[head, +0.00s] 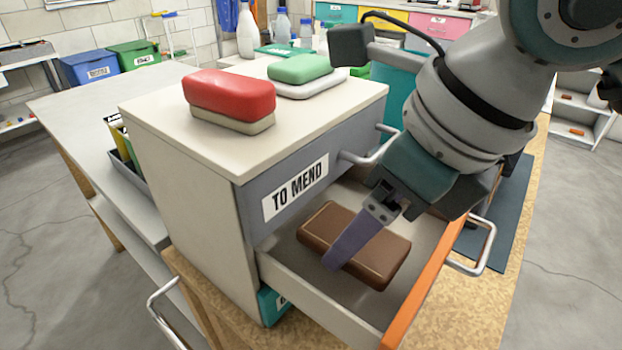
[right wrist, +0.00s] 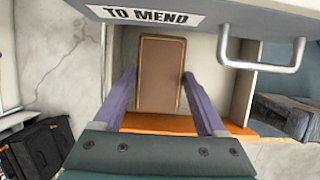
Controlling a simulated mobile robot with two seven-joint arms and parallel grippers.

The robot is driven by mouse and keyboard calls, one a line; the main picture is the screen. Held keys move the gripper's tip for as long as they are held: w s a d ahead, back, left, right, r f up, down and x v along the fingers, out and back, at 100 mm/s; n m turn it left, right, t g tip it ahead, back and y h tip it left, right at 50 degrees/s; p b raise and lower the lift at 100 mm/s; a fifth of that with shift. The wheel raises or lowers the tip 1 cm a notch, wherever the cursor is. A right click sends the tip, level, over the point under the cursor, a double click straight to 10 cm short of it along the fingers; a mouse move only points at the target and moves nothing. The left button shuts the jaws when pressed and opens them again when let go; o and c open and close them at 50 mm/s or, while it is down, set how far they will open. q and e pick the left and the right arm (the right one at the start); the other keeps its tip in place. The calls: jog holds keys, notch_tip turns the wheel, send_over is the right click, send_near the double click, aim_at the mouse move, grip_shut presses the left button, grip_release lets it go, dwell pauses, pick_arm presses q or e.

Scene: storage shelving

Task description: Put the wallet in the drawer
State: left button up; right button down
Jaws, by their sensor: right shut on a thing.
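The brown wallet (head: 318,224) is inside the open drawer, below the rim. I cannot tell whether it touches the drawer floor. The drawer (head: 412,296) has an orange front and is pulled out below a grey front labelled TO MEND. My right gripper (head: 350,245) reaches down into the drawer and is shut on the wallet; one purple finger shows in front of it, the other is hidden. In the right wrist view the wallet (right wrist: 161,72) stands between the two purple fingers (right wrist: 162,100). My left gripper is not in view.
A red and beige block (head: 230,95) and a green block (head: 300,68) on a white dish sit on the cabinet top. Metal handles (head: 372,148) stick out from the drawer fronts. A blue bin (head: 90,68) and a green bin (head: 136,54) stand at the back left.

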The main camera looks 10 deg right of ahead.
aim_at(370, 243)
notch_tip(370, 243, down, 4)
jog(key=b, duration=0.2)
jog(key=shift+r+b, duration=0.15)
jog(key=shift+b, duration=0.15)
jog(key=shift+r, duration=0.15)
grip_release()
jog(key=shift+r, duration=0.1)
jog(key=shift+s+r+p, duration=0.1)
jog(key=shift+r+p, duration=0.2)
jog(key=shift+r, duration=0.05)
jog(key=p+v, duration=0.1)
jog(key=v, duration=1)
jog(key=shift+s, duration=0.15)
